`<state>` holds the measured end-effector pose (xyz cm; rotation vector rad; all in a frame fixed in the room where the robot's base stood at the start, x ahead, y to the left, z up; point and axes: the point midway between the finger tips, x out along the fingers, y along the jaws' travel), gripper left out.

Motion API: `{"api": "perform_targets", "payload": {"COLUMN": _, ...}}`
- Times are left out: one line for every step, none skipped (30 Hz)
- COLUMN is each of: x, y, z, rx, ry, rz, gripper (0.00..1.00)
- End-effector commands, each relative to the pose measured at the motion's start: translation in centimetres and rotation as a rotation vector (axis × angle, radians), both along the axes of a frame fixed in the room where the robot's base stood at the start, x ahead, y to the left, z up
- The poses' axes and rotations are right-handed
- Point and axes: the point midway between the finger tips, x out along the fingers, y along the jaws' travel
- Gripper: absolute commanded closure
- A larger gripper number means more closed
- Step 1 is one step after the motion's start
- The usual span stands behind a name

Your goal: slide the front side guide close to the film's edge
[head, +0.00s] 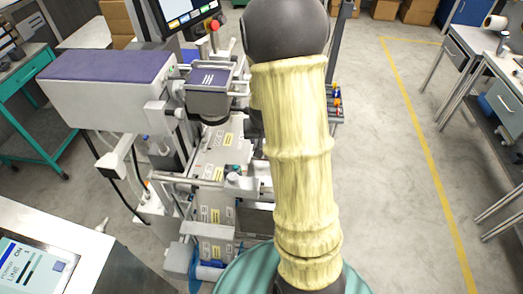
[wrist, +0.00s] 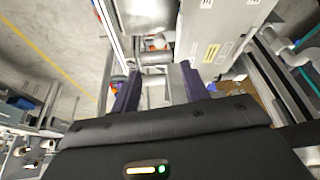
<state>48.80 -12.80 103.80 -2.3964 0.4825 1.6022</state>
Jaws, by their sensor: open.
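The pale film (head: 212,160) with yellow and white labels runs down through the machine in the head view. A stretch of film (wrist: 222,35) with a yellow label shows in the wrist view, at the upper right. A white block on a rail (head: 242,187) lies beside the film's right edge; I cannot tell if it is the front side guide. My gripper (wrist: 157,82) is open, its two purple fingers apart, with a metal part (wrist: 153,58) beyond and between their tips. I see nothing held. In the head view my arm hides the gripper.
The machine's purple-topped housing (head: 105,68) stands at the left, with a print head (head: 212,98) above the film. A screen panel (head: 35,268) is at the lower left. A workbench (head: 480,60) stands at the right. The floor between bench and machine is clear.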

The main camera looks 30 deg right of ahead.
Motion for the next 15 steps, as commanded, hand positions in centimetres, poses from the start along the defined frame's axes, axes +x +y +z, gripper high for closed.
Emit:
{"api": "perform_targets", "payload": {"x": 0.2, "y": -0.2, "z": -0.8, "rx": 0.001, "ry": 0.004, "rz": -0.002, "gripper": 0.55}}
{"api": "perform_targets", "payload": {"x": 0.4, "y": -0.3, "z": -1.2, "rx": 0.001, "ry": 0.003, "rz": -0.003, "gripper": 0.55}}
{"api": "perform_targets", "payload": {"x": 0.5, "y": -0.3, "z": -1.7, "rx": 0.003, "ry": 0.003, "rz": -0.003, "gripper": 0.55}}
{"api": "perform_targets", "payload": {"x": 0.7, "y": -0.4, "z": -2.0, "rx": 0.001, "ry": 0.003, "rz": -0.002, "gripper": 0.55}}
{"api": "perform_targets", "payload": {"x": 0.9, "y": -0.5, "z": -2.5, "rx": 0.001, "ry": 0.003, "rz": -0.002, "gripper": 0.55}}
{"api": "perform_targets", "payload": {"x": 1.0, "y": -0.5, "z": -3.0, "rx": 0.001, "ry": 0.004, "rz": -0.002, "gripper": 0.55}}
{"api": "perform_targets", "payload": {"x": 1.2, "y": -0.6, "z": -3.4, "rx": 0.001, "ry": 0.004, "rz": -0.002, "gripper": 0.55}}
{"api": "perform_targets", "payload": {"x": 1.3, "y": -0.6, "z": -3.8, "rx": 0.002, "ry": 0.002, "rz": -0.002, "gripper": 0.55}}
{"api": "perform_targets", "payload": {"x": 1.5, "y": -0.7, "z": -4.3, "rx": 0.002, "ry": 0.003, "rz": -0.002, "gripper": 0.55}}
{"api": "perform_targets", "payload": {"x": 1.7, "y": -0.8, "z": -4.6, "rx": 0.002, "ry": 0.002, "rz": -0.002, "gripper": 0.55}}
{"api": "perform_targets", "payload": {"x": 1.9, "y": -0.9, "z": -5.0, "rx": 0.001, "ry": 0.002, "rz": -0.002, "gripper": 0.55}}
{"api": "perform_targets", "payload": {"x": 2.0, "y": -0.9, "z": -5.5, "rx": 0.002, "ry": 0.002, "rz": -0.002, "gripper": 0.55}}
{"api": "perform_targets", "payload": {"x": 2.2, "y": -1.0, "z": -5.9, "rx": 0.002, "ry": 0.002, "rz": -0.002, "gripper": 0.55}}
{"api": "perform_targets", "payload": {"x": 2.3, "y": -1.0, "z": -6.3, "rx": 0.002, "ry": 0.003, "rz": -0.002, "gripper": 0.55}}
{"api": "perform_targets", "payload": {"x": 2.5, "y": -1.1, "z": -6.8, "rx": 0.002, "ry": 0.002, "rz": -0.002, "gripper": 0.55}}
